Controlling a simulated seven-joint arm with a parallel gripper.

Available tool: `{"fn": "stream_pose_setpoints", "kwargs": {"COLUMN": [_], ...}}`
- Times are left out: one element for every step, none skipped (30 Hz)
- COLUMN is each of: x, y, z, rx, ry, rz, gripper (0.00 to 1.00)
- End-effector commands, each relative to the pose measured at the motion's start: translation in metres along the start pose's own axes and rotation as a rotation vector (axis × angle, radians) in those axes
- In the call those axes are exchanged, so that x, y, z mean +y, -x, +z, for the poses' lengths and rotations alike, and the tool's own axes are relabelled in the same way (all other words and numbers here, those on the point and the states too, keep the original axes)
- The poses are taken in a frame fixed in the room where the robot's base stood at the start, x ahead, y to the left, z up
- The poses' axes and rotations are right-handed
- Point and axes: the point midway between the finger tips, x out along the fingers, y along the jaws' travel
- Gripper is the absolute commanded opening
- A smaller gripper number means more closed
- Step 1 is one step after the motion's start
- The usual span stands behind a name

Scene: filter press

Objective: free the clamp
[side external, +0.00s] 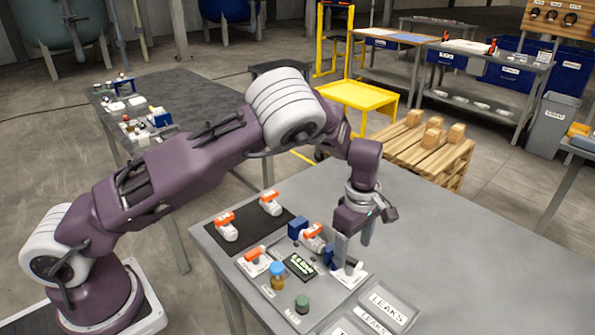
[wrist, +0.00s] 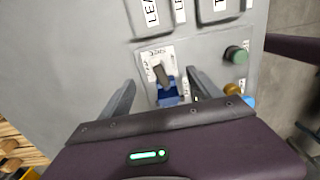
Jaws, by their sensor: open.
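A small white panel (wrist: 147,58) with printed labels lies on the grey table and carries a short grey lever (wrist: 161,74). I take this lever to be part of the clamp, but cannot be sure. A blue block (wrist: 168,96) is beside the lever. My gripper (wrist: 161,79) is open, with one finger on each side of the lever and nothing visibly held between them. In the side view my gripper (side external: 354,254) points down over the white panel (side external: 352,282), low to the table. Contact with the lever cannot be told, as the fingers partly hide it.
Trays labelled LEAKS (side external: 390,304) lie in front. The table's right side is clear.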

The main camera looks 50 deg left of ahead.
Motion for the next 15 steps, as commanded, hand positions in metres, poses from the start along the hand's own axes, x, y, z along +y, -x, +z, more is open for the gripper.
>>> {"fn": "stream_pose_setpoints", "kwargs": {"x": [0.001, 0.001, 0.001, 0.001, 0.0, -0.003, -0.006, -0.009, -0.012, -0.015, -0.018, -0.023, -0.026, -0.029, -0.034], "y": [0.013, 0.021, 0.032, 0.04, 0.047, 0.058, 0.065, 0.073, 0.082, 0.089, 0.096, 0.106, 0.113, 0.12, 0.129], "z": [0.001, 0.001, 0.001, 0.001, 0.0, -0.003, -0.004, -0.005, -0.007, -0.008, -0.009, -0.011, -0.012, -0.013, -0.014], "rx": [-0.002, -0.002, -0.002, -0.002, -0.001, -0.021, -0.033, -0.044, -0.059, -0.069, -0.079, -0.093, -0.102, -0.111, -0.122], "ry": [-0.002, -0.003, -0.004, -0.004, -0.004, -0.023, -0.037, -0.056, -0.079, -0.095, -0.115, -0.139, -0.158, -0.178, -0.205], "rz": [0.003, 0.003, 0.003, 0.003, 0.003, 0.005, 0.008, 0.011, 0.016, 0.02, 0.023, 0.03, 0.035, 0.041, 0.049], "gripper": [0.73, 0.73, 0.73, 0.73, 0.73, 0.73, 0.73, 0.73, 0.73, 0.73, 0.73, 0.73, 0.73, 0.73, 0.73]}}
